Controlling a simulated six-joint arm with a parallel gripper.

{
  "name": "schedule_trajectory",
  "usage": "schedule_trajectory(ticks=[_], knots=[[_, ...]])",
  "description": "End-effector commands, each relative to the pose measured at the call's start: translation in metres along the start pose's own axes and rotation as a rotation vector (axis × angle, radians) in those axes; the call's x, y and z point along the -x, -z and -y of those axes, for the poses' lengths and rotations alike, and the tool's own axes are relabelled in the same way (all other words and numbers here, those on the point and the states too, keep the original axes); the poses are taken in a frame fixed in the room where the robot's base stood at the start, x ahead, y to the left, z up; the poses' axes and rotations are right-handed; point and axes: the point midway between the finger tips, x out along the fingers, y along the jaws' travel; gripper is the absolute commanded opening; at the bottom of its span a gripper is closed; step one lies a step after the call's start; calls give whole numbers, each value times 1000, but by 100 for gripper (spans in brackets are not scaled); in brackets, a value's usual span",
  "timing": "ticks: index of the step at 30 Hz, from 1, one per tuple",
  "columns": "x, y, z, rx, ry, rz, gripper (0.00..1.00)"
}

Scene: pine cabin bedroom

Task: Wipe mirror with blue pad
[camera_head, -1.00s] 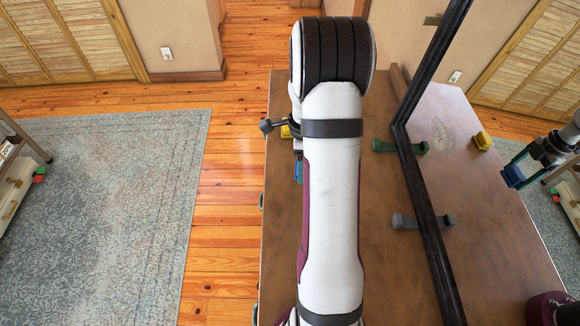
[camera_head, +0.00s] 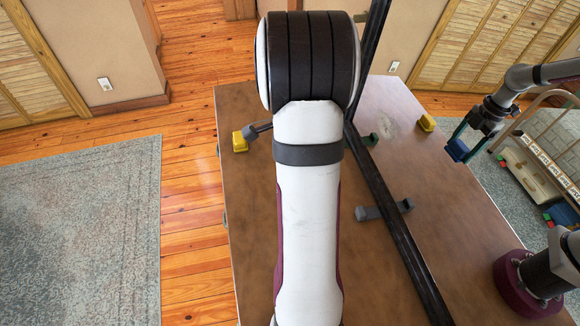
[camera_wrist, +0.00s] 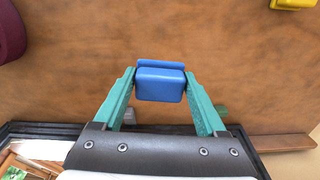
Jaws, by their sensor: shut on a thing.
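The blue pad (camera_wrist: 160,86) is held between the teal fingers of my gripper (camera_wrist: 160,80) in the wrist view. In the head view my arm hides the gripper and pad; their reflection shows in the mirror glass (camera_head: 440,195). The mirror stands on the table in a black frame (camera_head: 398,235), right of my arm. In the wrist view the frame (camera_wrist: 40,129) crosses the lower part, behind the fingers. The pad appears apart from the glass, over bare tabletop.
The brown table (camera_head: 248,225) is mostly clear left of the mirror. A grey foot (camera_head: 367,213) and a green foot (camera_head: 368,139) stick out at the mirror's base.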

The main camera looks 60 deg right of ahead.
Motion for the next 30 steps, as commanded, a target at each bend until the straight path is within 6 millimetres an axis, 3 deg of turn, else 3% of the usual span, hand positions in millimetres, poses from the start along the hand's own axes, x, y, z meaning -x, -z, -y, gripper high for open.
schedule_trajectory(ticks=[5, 9, 13, 16, 21, 24, 30], knots=[[-13, 19, -9, 116, -78, -100, 29], [-21, 62, -11, 289, -225, -357, 29], [-13, 102, 7, 413, -367, -695, 30], [1, 124, 34, 487, -445, -967, 30], [29, 134, 84, 583, -476, -1306, 29], [40, 130, 102, 619, -461, -1406, 29], [43, 144, 110, 633, -454, -1441, 29]])
